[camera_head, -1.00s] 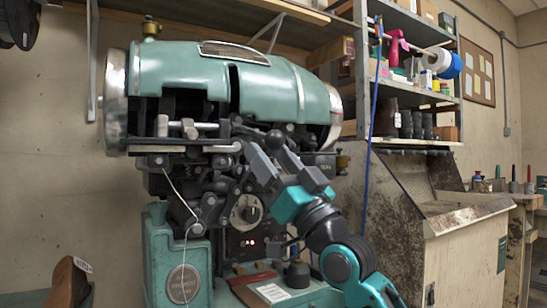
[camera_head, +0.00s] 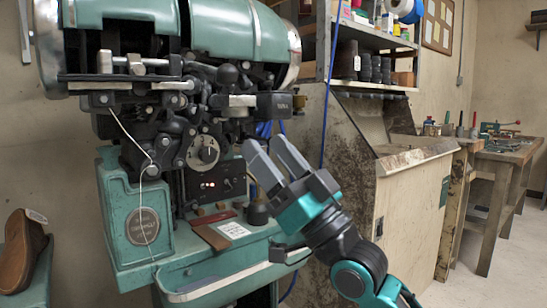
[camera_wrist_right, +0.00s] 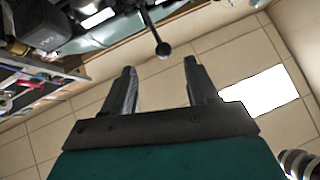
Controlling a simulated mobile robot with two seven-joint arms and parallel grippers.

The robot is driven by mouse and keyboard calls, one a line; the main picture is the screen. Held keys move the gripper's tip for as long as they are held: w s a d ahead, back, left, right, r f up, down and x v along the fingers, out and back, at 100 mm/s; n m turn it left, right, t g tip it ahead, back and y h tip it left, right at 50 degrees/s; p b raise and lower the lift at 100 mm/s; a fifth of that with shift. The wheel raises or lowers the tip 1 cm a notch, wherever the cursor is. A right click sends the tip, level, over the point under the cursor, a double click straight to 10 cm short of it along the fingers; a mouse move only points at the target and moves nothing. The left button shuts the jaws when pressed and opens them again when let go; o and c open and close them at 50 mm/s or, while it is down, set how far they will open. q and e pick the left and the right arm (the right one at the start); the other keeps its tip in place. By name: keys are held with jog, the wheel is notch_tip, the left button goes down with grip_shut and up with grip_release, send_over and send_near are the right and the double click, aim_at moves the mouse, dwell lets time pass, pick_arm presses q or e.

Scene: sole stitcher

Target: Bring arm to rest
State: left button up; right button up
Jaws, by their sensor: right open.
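My right gripper (camera_head: 268,160) is open and empty in the head view, in front of the stitcher's lower right side. Its two grey fingers point up and to the left, apart from each other. In the right wrist view the fingers (camera_wrist_right: 160,75) are spread with nothing between them. The teal sole stitcher (camera_head: 150,215) fills the left half of the head view, with a dial (camera_head: 208,151) and small red lights on its dark panel. A black ball-ended lever (camera_wrist_right: 161,48) shows just beyond the fingertips in the wrist view. My left gripper is not in view.
A worn cabinet (camera_head: 410,205) stands right of the stitcher, below shelves (camera_head: 372,88) of dark cylinders and bottles. A wooden workbench (camera_head: 505,155) is at the far right. Open floor (camera_head: 515,235) shows at the lower right.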

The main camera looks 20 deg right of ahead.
jog(key=shift+s+d+f, duration=0.15)
jog(key=shift+f, duration=0.1)
notch_tip(320, 180, down, 16)
jog(key=w+a+m+g+h, duration=0.1)
jog(key=m+g+h, duration=0.15)
jog(key=h, duration=0.35)
jog(key=s+d+f+m+g+h, duration=0.1)
jog(key=s+f+g+h, duration=0.3)
jog(key=f, duration=0.6)
jog(key=s+f+m+g+h, duration=0.1)
jog(key=s+f, duration=0.5)
jog(key=f, duration=0.5)
jog(key=s+d+f+g+h, duration=0.1)
jog(key=s+f+g+h, duration=0.3)
jog(key=f, duration=0.6)
pick_arm(q)
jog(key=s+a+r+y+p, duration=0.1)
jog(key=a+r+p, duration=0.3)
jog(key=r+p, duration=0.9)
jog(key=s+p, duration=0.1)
jog(key=p, duration=0.5)
pick_arm(e)
jog(key=s+d+r, duration=0.2)
jog(key=r, duration=0.4)
jog(key=s+d+r+t, duration=0.1)
jog(key=s+r, duration=0.1)
jog(key=r, duration=0.4)
jog(key=shift+s+d+y, duration=0.2)
jog(key=shift+d+y, duration=0.1)
jog(key=shift+d, duration=0.05)
